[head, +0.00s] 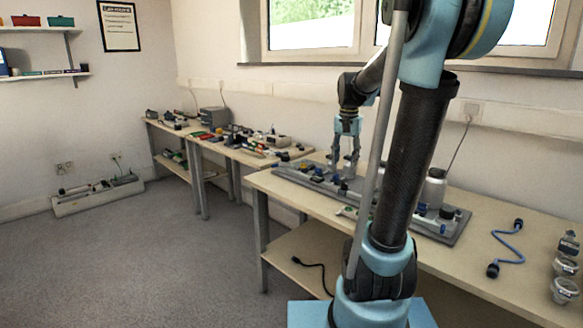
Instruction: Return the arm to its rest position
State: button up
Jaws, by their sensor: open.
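My arm rises in the foreground of the head view, its upper part leaving the top of the picture. My gripper (345,168) points down above the left part of a long dark grey fixture plate (455,232) on the near bench. Its two fingers are apart and nothing shows between them. Small blue and dark parts sit on the plate below and left of the fingers. Whether the fingertips touch anything there I cannot tell. My arm hides the middle of the plate.
The near bench (515,285) holds a blue cable (511,246), a grey metal canister (434,188) and glass jars (564,290) at right. Farther left, another bench (240,154) carries many small items. The wall and window stand close behind. The floor (150,260) at left is clear.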

jog(key=s+f+n, duration=0.2)
jog(key=s+f, duration=0.3)
jog(key=s, duration=0.3)
jog(key=s+f+n+t, duration=0.1)
jog(key=s+f+n, duration=0.1)
jog(key=s+f, duration=0.3)
jog(key=s+f+n, duration=0.2)
jog(key=s+f, duration=0.4)
jog(key=s, duration=0.6)
jog(key=shift+s, duration=0.2)
jog(key=shift+f, duration=0.1)
jog(key=shift+w+f, duration=0.2)
jog(key=shift+w, duration=0.25)
jog(key=shift+c, duration=0.2)
